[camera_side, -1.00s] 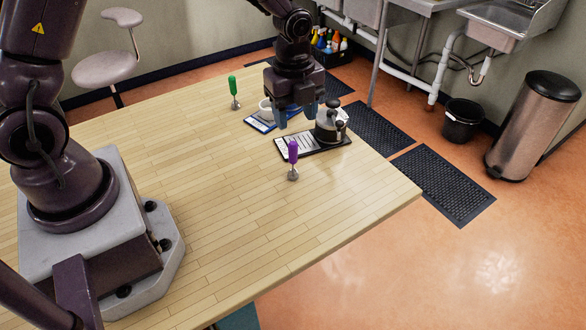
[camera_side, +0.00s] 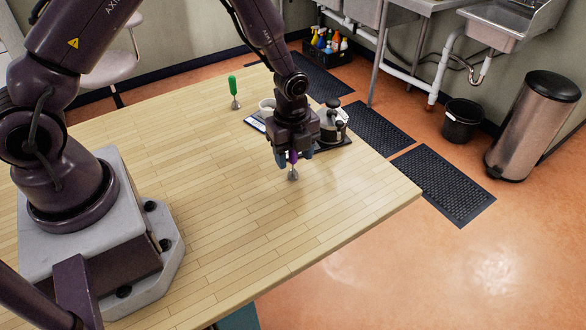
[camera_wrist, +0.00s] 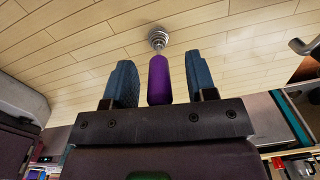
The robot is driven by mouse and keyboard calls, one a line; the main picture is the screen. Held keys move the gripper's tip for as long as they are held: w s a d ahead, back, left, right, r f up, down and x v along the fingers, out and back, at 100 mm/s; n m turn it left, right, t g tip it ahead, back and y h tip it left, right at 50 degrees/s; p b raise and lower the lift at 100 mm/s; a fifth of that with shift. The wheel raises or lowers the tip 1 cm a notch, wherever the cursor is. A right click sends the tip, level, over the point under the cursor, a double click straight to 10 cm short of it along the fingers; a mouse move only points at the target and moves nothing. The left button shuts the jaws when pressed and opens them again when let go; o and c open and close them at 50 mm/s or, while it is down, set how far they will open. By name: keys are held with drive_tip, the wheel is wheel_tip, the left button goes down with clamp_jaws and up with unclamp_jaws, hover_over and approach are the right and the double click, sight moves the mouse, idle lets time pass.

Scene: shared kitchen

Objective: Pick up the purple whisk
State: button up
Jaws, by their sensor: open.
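The purple whisk (camera_side: 293,173) stands upright on the wooden table with its handle up. In the side view my gripper (camera_side: 294,160) is over it and hides much of the handle. In the wrist view the purple handle (camera_wrist: 159,80) lies between the two blue fingers of my gripper (camera_wrist: 158,82), with a visible gap on each side. The whisk's metal end (camera_wrist: 158,38) rests on the table. My gripper is open and holds nothing.
A green-handled utensil (camera_side: 233,88) stands further back on the table (camera_side: 220,220). Behind my gripper are a white cup (camera_side: 266,106) and a dark kettle-like pot (camera_side: 330,122). The table's front and right are clear.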

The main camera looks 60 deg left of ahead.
clamp_jaws()
